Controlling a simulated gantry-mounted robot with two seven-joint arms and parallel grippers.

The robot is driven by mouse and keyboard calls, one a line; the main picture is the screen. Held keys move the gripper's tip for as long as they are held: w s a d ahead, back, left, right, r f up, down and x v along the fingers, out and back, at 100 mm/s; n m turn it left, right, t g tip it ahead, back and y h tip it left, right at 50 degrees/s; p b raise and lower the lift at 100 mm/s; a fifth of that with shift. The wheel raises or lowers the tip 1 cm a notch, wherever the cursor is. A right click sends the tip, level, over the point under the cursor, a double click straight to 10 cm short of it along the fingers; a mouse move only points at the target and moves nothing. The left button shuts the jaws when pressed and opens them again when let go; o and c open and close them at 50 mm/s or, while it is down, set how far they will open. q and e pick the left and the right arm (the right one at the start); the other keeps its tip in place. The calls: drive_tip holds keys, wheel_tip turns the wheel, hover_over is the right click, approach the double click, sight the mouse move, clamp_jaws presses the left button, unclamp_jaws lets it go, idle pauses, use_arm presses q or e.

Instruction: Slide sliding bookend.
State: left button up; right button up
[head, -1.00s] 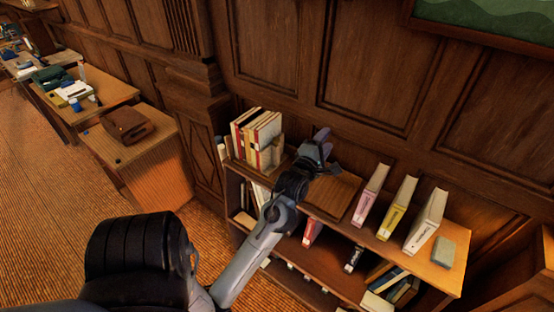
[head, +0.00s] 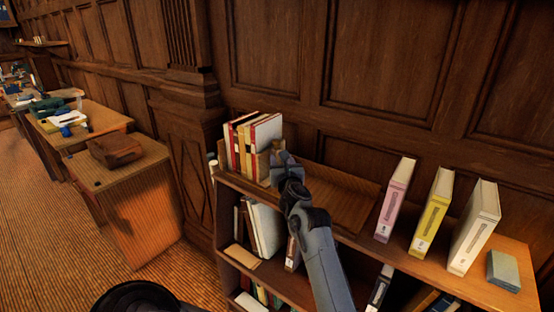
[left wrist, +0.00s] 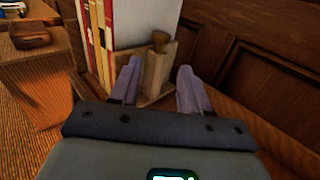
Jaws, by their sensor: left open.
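The wooden sliding bookend (left wrist: 154,74) stands upright against the end of a row of books, with a round knob (left wrist: 160,38) at its top. A part of it shows in the head view (head: 263,165), partly hidden by my gripper. My left gripper (left wrist: 157,88) is open, with one finger to each side of the bookend in the left wrist view. I cannot tell whether the fingers touch it. In the head view, the gripper (head: 283,158) is at the right end of the book row. My right gripper is not in view.
White, red and yellow books (head: 250,139) stand left of the bookend. A bare stretch of shelf top (head: 345,200) lies to the right, before the pink (head: 394,203), yellow (head: 433,213) and white (head: 474,228) books. The panelled wall rises behind.

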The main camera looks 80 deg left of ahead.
sight(277, 145)
use_arm(q)
drive_tip(key=a, duration=0.7)
drive_tip(key=w+a, duration=0.1)
drive_tip(key=a, duration=0.2)
drive_tip(key=shift+a+r, duration=0.1)
drive_tip(key=shift+a, duration=0.3)
clamp_jaws()
